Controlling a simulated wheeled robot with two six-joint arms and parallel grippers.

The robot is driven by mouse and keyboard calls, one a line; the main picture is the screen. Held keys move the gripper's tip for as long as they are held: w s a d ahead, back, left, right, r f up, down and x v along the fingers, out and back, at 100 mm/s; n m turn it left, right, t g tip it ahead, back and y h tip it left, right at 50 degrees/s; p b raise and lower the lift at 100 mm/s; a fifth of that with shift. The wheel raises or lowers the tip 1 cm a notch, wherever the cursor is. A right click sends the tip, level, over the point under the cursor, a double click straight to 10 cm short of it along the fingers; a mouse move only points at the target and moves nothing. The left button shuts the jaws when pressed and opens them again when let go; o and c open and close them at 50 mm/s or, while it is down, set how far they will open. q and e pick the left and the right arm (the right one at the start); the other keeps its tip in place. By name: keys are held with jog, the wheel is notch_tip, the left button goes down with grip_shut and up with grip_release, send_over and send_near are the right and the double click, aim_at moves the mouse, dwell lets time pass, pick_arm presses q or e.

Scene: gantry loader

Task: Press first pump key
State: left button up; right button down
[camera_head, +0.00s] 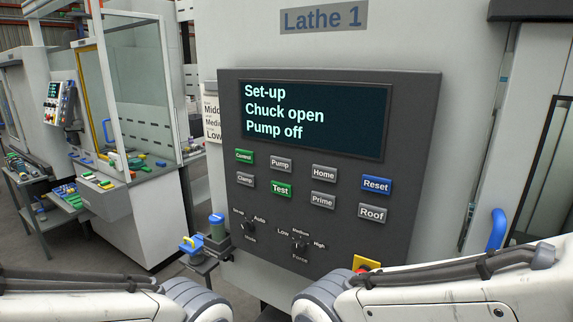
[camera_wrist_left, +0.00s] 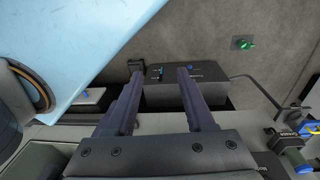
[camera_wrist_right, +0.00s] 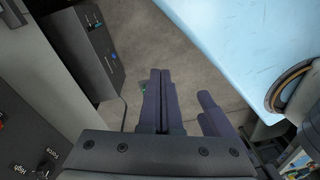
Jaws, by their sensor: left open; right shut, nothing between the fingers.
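The grey Pump key (camera_head: 281,163) is in the top row of keys on the dark Lathe 1 panel (camera_head: 405,140) in the head view, between the green Control key (camera_head: 244,156) and the grey Home key (camera_head: 324,173). The screen (camera_head: 315,118) reads "Set-up", "Chuck open", "Pump off". My left gripper (camera_wrist_left: 155,85) is open and empty, with its fingers apart. My right gripper (camera_wrist_right: 160,73) is shut and empty. Neither gripper shows in the head view, and neither touches the Pump key.
Below are Clamp, Test, Prime and Roof keys, with blue Reset (camera_head: 376,185) at right. Two rotary knobs (camera_head: 300,243) sit lower. A red-and-yellow button (camera_head: 366,264) is near my right arm. A blue handle (camera_head: 497,229) is at right. The panel's front looks clear.

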pick_arm(q)
jog(key=o, duration=0.3)
pick_arm(e)
jog(key=w+a+r+m+t+y+p, duration=0.15)
jog(key=w+a+r+m+t, duration=0.3)
jog(key=w, duration=0.75)
jog(key=w+a+r+m+t+y, duration=0.35)
jog(key=w+a+t, duration=0.2)
jog(key=w, duration=0.55)
pick_arm(q)
notch_tip(320, 180, up, 2)
jog(key=shift+r+p, duration=0.1)
jog(key=shift+p, duration=0.25)
pick_arm(e)
jog(key=w+d+r+m+t+h, duration=0.3)
jog(key=w+r+m+t, duration=0.6)
jog(key=w+r+t, duration=0.1)
notch_tip(320, 180, up, 2)
jog(key=shift+w, duration=0.65)
